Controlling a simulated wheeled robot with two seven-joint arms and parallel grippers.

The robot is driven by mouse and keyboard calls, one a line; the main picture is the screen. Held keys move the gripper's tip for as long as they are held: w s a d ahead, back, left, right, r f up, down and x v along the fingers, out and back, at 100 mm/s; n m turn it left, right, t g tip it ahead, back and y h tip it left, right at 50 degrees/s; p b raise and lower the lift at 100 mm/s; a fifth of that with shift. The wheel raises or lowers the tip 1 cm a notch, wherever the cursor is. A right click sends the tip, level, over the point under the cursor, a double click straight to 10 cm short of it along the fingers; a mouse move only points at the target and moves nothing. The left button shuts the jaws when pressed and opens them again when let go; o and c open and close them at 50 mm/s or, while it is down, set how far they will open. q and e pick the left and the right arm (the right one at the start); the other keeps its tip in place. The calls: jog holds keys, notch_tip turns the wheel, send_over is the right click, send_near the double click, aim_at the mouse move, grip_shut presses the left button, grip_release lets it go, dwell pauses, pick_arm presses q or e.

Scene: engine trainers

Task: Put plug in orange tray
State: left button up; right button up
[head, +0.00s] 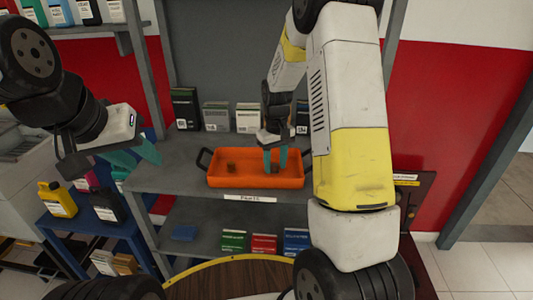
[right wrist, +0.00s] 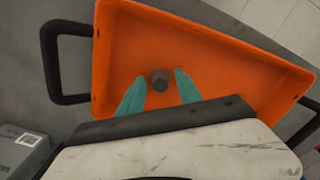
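The plug (head: 231,167) is a small dark brown cylinder. The right wrist view shows the plug (right wrist: 160,79) against the tray floor (right wrist: 200,40), framed between my fingertips.
The tray stands on a grey shelf (head: 180,180) with a label strip. Several boxes (head: 216,117) line the shelf behind it. Small coloured boxes (head: 264,243) sit on the lower shelf. Bottles (head: 57,198) stand at left on a blue rack. A grey upright (head: 155,70) is near my left gripper.

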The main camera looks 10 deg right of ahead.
aim_at(275, 165)
notch_tip(275, 165, up, 12)
jog(key=s+a+r+m+t+y, duration=0.1)
jog(key=s+r+t, duration=0.2)
jog(key=s, duration=0.9)
jog(key=s+a+r+m+t+y, duration=0.1)
jog(key=s+r+m+t, duration=0.1)
jog(key=s+r, duration=0.6)
jog(key=s+t, duration=0.1)
jog(key=s, duration=0.3)
jog(key=shift+a, duration=0.25)
jog(key=shift+r, duration=0.1)
jog(key=shift+c, duration=0.5)
